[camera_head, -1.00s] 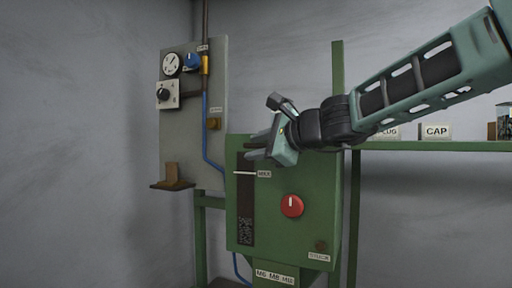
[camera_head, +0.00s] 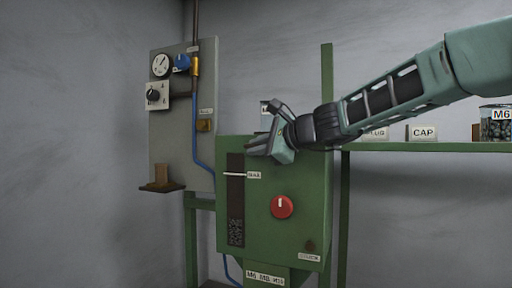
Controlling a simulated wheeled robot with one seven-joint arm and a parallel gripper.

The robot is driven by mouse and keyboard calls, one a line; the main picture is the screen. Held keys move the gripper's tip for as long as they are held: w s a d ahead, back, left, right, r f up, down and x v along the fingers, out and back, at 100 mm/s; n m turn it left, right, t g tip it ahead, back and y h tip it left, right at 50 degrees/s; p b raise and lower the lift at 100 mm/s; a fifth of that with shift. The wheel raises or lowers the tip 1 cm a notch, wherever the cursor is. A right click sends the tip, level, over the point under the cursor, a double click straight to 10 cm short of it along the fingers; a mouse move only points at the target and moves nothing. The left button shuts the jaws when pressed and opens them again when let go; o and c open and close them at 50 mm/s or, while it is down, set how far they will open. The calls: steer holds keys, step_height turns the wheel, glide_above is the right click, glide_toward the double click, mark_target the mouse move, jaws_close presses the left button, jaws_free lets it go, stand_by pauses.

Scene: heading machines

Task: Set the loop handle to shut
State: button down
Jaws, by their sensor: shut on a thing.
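My gripper (camera_head: 258,147) is at the upper front edge of the green machine box (camera_head: 305,170), with its fingers pointing left. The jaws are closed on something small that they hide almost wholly. No loop handle shows clearly anywhere else, so it appears to be the thing in the jaws. Its position, open or shut, cannot be read from this view.
A red knob (camera_head: 282,207) and a dark slotted scale (camera_head: 236,200) are on the box front. A grey panel (camera_head: 180,125) with a gauge (camera_head: 161,65) and blue knob (camera_head: 181,63) hangs left. A green shelf (camera_head: 430,147) stands right, below my arm.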

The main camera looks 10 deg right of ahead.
steer(key=c, duration=1.5)
jaws_free()
steer(key=shift+w+d+f, duration=0.1)
steer(key=shift+w+d, duration=0.05)
steer(key=shift+w, duration=0.05)
steer(key=shift+o, duration=0.2)
steer(key=b+v, duration=0.6)
steer(key=v, duration=1.1)
steer(key=shift+s, duration=0.25)
steer(key=s+a+f+n+g+h+b, duration=0.1)
steer(key=s+a+f+n+g, duration=0.25)
steer(key=f, duration=0.55)
steer(key=s+a+f+n+g+b, duration=0.1)
steer(key=s+a+f+n+g, duration=0.15)
steer(key=a+f, duration=0.45)
steer(key=s+a+f+n+g+h+b, duration=0.1)
steer(key=s+a+f+n+g, duration=0.2)
steer(key=f, duration=0.9)
steer(key=s+d+f+n+g+h+b, duration=0.2)
steer(key=s+f+n+h, duration=0.4)
steer(key=s+f+n, duration=1)
step_height(320, 180, down, 5)
steer(key=s+g, duration=0.1)
steer(key=s, duration=0.1)
steer(key=shift+s+r+g, duration=0.15)
steer(key=shift+s+g, duration=0.1)
steer(key=shift+g, duration=0.05)
